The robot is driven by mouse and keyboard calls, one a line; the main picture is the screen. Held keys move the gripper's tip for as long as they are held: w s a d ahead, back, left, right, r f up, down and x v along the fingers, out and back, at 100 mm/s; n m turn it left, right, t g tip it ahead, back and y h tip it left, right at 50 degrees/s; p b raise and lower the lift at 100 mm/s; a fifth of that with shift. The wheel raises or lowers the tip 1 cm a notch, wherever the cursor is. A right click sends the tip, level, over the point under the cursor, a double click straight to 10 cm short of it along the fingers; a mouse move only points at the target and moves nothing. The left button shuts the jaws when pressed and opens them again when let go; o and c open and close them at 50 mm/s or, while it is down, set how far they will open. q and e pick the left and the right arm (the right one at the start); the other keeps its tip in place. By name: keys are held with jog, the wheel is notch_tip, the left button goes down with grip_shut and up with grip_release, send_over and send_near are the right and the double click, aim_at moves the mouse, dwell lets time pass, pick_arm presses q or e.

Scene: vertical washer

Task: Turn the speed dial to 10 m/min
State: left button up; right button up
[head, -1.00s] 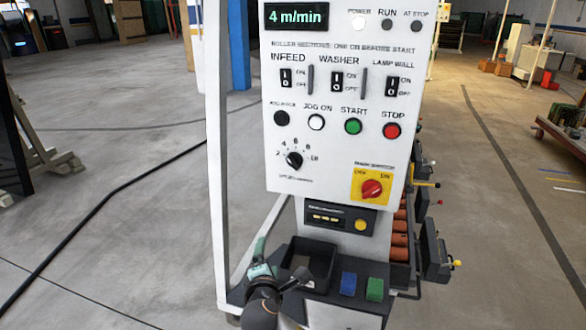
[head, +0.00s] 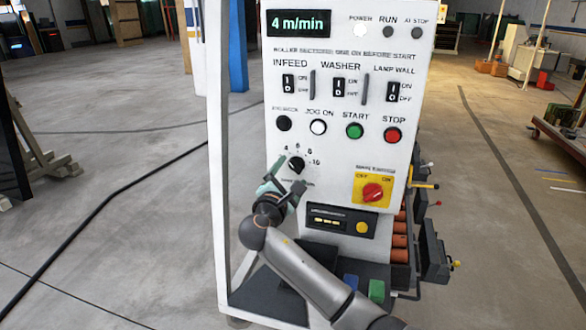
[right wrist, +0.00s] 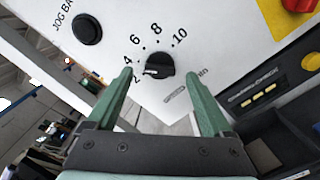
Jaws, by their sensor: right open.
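The speed dial (head: 296,165) is a black knob on the white control panel, with numbers up to 10 around it. In the right wrist view the dial (right wrist: 160,65) shows a white mark on its left side, toward the 2 and 4. The display (head: 298,23) reads 4 m/min. My right gripper (head: 289,174) is open just in front of the dial, at its lower left in the head view. In the right wrist view its green fingers (right wrist: 157,72) are spread, with the dial between their tips in the picture; contact cannot be told. My left gripper is not in view.
Above the dial are a black jog button (head: 284,123), a white jog-on button (head: 318,127), a green start button (head: 354,131) and a red stop button (head: 393,135). A red rotary switch on a yellow plate (head: 362,200) sits to the right. A shelf with trays lies below.

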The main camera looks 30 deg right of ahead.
aim_at(296, 166)
jog(key=shift+x, duration=1.2)
jog(key=shift+c, duration=0.2)
grip_shut()
jog(key=shift+f, duration=0.1)
